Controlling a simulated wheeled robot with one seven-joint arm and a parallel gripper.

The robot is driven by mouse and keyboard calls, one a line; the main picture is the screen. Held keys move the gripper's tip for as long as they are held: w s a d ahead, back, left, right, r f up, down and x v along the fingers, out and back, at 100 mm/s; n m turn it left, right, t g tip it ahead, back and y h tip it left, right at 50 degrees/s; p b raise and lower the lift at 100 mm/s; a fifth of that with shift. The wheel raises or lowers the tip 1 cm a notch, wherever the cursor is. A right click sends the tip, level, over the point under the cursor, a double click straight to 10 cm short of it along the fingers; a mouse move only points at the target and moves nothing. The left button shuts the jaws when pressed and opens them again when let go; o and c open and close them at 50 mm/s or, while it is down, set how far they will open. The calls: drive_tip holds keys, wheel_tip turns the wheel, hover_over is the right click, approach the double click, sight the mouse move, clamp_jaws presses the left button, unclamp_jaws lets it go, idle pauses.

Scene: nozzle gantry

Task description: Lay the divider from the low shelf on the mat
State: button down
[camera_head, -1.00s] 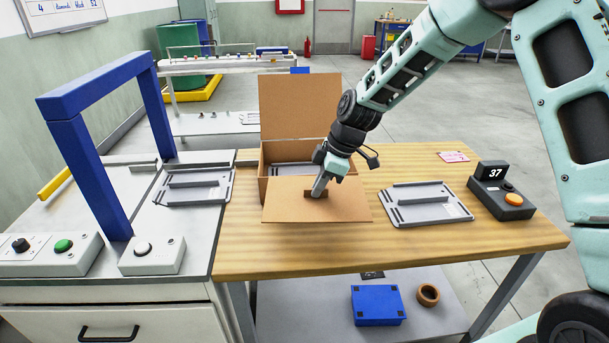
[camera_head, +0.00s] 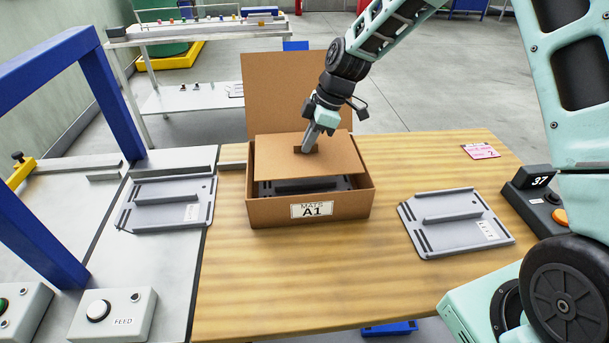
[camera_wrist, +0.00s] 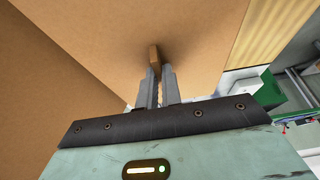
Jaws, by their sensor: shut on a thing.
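The divider (camera_head: 285,158) is a flat brown cardboard sheet with a small upright tab. My gripper (camera_head: 308,147) is shut on this tab. The sheet is above the open cardboard box labelled MATS A1 (camera_head: 345,208), slightly tilted and reaching past the left wall. Below its front edge, a dark grey mat with a raised bar (camera_head: 308,187) shows inside the box; the rest is hidden. I cannot tell whether the sheet touches the box rim. In the wrist view my fingers (camera_wrist: 160,75) pinch the tab, and the divider (camera_wrist: 110,35) spreads beyond them.
The box's raised lid (camera_head: 285,95) stands behind the divider. A grey plate (camera_head: 455,222) lies right on the wooden table, beside a black device showing 37 (camera_head: 540,198). Another plate (camera_head: 170,203) lies on the left bench near a blue frame (camera_head: 100,95). The table's front middle is clear.

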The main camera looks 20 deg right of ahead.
wheel_tip(320, 180, down, 9)
drive_tip(key=shift+r+p, duration=0.1)
drive_tip(key=shift+p, duration=0.8)
drive_tip(key=shift+f, duration=0.4)
drive_tip(key=shift+f+b, duration=0.3)
drive_tip(key=shift+b, duration=0.05)
drive_tip(key=c, duration=1.6)
unclamp_jaws()
drive_tip(key=shift+r, duration=0.1)
